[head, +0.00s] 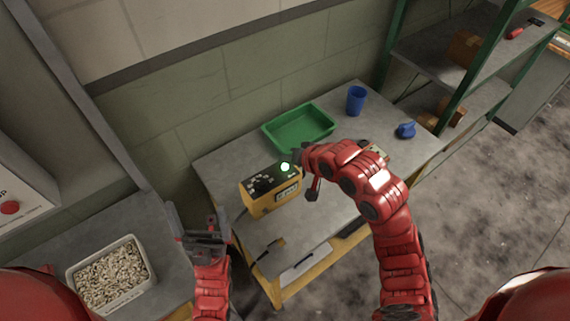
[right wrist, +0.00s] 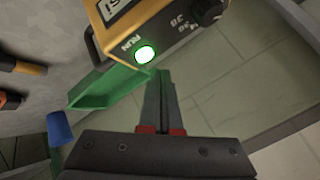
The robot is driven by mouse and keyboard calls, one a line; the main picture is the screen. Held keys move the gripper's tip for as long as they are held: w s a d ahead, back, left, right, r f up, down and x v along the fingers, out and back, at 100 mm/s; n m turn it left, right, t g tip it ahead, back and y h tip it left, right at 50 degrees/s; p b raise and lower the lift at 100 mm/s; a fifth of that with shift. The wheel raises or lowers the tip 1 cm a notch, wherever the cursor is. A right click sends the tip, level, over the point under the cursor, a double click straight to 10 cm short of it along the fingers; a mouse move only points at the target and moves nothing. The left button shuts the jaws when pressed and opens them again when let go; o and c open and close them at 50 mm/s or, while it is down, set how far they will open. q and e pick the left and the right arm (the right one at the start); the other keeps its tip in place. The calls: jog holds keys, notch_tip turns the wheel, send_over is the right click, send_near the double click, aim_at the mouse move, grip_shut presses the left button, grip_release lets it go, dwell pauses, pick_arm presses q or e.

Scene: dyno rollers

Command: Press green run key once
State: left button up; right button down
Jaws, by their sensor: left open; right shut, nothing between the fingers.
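A yellow control box (head: 270,195) with a dark top panel stands on the grey table. Its round green run key (head: 285,167) is brightly lit; in the right wrist view the glowing key (right wrist: 145,54) sits beside the word RUN. My right gripper (right wrist: 160,75) is shut and empty, its fingertips close to the key; I cannot tell whether they touch it. In the head view its fingers are partly hidden by my red right arm. My left gripper (head: 198,222) is open and empty, left of the box and away from it.
A green tray (head: 300,128), a blue cup (head: 356,100) and a small blue object (head: 405,130) are on the table (head: 325,222). A bin of pale pieces (head: 112,275) is at lower left. A red button (head: 9,208) shows at the left edge. Green-framed shelves (head: 450,80) stand right.

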aim_at(287, 170)
notch_tip(287, 170, up, 4)
jog(key=shift+r+p, duration=0.25)
jog(key=shift+p, duration=0.95)
